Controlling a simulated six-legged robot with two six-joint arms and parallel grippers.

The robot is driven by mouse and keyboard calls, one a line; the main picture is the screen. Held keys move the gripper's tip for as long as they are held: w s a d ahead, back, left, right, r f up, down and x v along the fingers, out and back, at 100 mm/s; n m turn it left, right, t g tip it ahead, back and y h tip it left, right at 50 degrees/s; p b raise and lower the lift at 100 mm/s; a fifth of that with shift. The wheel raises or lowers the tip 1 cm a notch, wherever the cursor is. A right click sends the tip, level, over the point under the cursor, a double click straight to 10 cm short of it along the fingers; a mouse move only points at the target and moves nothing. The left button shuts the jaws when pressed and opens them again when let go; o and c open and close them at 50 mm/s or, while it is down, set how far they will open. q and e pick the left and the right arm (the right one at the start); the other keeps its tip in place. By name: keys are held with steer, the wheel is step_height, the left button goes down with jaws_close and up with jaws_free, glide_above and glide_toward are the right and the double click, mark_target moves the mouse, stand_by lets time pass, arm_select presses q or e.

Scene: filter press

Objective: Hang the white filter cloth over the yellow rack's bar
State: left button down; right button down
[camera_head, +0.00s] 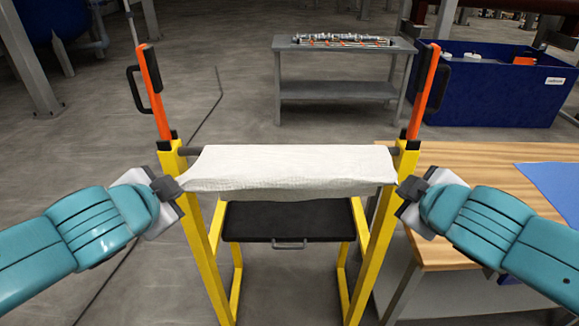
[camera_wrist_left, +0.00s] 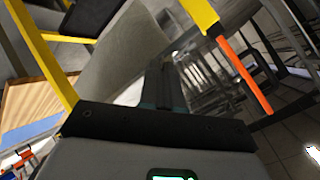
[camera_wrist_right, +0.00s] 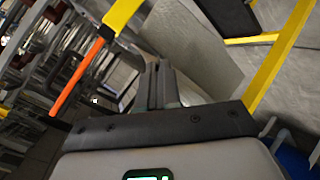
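The white filter cloth (camera_head: 290,170) spans the yellow rack (camera_head: 199,230) between its two posts and covers the middle of the dark bar (camera_head: 190,151). Only the bar's ends show, and the cloth's far side is hidden. Its near edge sags slightly, with its corners at my grippers. My left gripper (camera_head: 168,188) is shut on the near left corner, just outside the left post. My right gripper (camera_head: 408,188) is shut on the near right corner by the right post. Both wrist views show closed fingers (camera_wrist_left: 163,85) (camera_wrist_right: 157,85) beside the pale cloth (camera_wrist_left: 125,50) (camera_wrist_right: 195,45).
Orange uprights with black handles (camera_head: 154,90) rise from both rack posts. A black tray (camera_head: 285,220) sits below the cloth inside the rack. A wooden table (camera_head: 470,165) with a blue sheet (camera_head: 555,185) stands close on the right. A grey bench (camera_head: 340,90) and blue bin (camera_head: 490,95) stand behind.

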arm_select(q)
steer(key=shift+s+a+f, duration=0.1)
steer(key=shift+a+f, duration=0.1)
steer(key=shift+f, duration=0.2)
arm_select(e)
steer(key=shift+s+d+f, duration=0.1)
steer(key=shift+f, duration=0.25)
arm_select(q)
steer(key=c, duration=1.1)
jaws_free()
arm_select(e)
steer(key=c, duration=1.1)
jaws_free()
steer(key=shift+a, duration=0.2)
arm_select(q)
steer(key=shift+d, duration=0.1)
steer(key=shift+s, duration=0.1)
arm_select(e)
steer(key=shift+s, duration=0.1)
